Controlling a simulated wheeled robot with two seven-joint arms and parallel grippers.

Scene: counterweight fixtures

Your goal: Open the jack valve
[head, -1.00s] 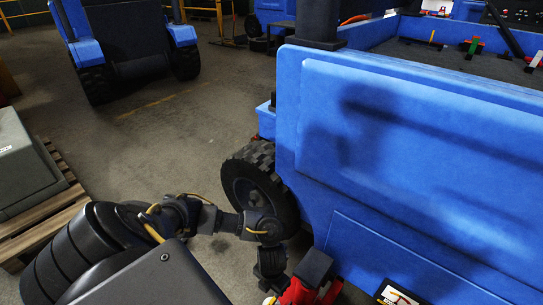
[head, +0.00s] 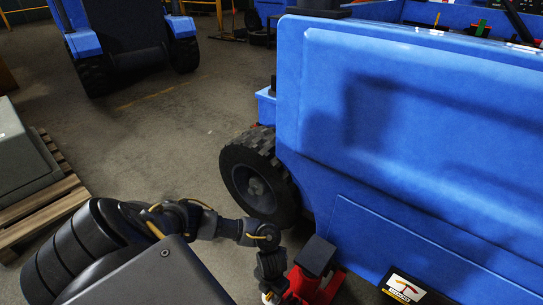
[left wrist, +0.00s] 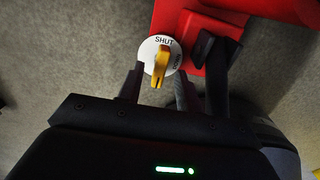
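The jack valve is a white round dial (left wrist: 148,52) with a yellow handle (left wrist: 160,66), on the side of the red jack (left wrist: 230,8) in the left wrist view. "SHUT" is printed at the dial's top; a second word at its right is hard to read. My left gripper (left wrist: 158,78) is open, one dark finger on each side of the handle, with gaps showing. Contact is not visible. In the head view, the red jack (head: 323,287) with its black top block stands at the bottom edge, and my left arm reaches down to it. My right gripper is out of view.
A large blue machine (head: 420,130) with a black wheel (head: 258,178) stands close behind and right of the jack. A wooden pallet (head: 40,215) with a grey box (head: 22,160) lies at the left. The floor (head: 150,140) between is clear.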

